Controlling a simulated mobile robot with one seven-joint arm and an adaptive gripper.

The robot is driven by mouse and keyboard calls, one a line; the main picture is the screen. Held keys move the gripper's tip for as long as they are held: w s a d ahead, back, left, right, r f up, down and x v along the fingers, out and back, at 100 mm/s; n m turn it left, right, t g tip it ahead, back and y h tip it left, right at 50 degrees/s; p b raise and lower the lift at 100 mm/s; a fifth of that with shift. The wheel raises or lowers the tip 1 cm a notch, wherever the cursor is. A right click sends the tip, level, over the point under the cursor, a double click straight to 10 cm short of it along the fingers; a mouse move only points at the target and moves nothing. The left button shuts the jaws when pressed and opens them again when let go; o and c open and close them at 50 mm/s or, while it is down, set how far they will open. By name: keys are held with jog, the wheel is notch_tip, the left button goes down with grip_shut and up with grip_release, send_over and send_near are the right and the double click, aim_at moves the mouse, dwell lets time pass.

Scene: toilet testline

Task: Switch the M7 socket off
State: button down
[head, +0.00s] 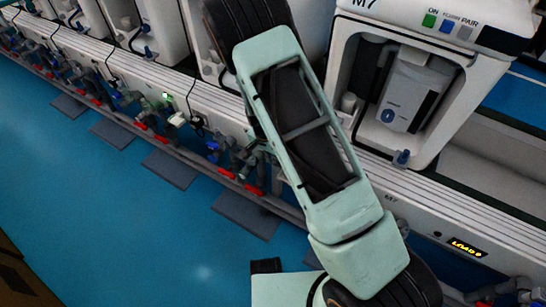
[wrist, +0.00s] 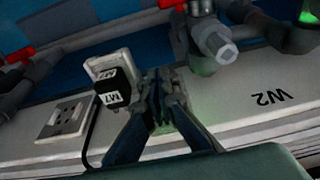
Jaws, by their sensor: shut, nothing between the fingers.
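In the wrist view my gripper (wrist: 163,112) is shut and empty, with its fingertips close to the pale rail. In the head view the M7 machine (head: 415,92) stands at the upper right; my arm hides the gripper.
An empty-looking socket plate (wrist: 63,120) lies further left in the wrist view. Grey pipes and a valve (wrist: 213,40) stand close above right of my fingers. The plug's black cord hangs beside the left finger. Blue floor (head: 100,190) is open at the left in the head view.

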jog(key=shift+s+f, duration=0.1)
jog(key=shift+s+a+f, duration=0.2)
jog(key=shift+s+f, duration=0.1)
jog(key=shift+s+a+f, duration=0.2)
jog(key=shift+s+f, duration=0.1)
jog(key=shift+f, duration=0.2)
jog(key=shift+f+b, duration=0.1)
jog(key=shift+b, duration=0.2)
jog(key=shift+w+d+r, duration=0.3)
jog(key=shift+w+d, duration=0.05)
jog(key=shift+w, duration=0.25)
dwell(0.4)
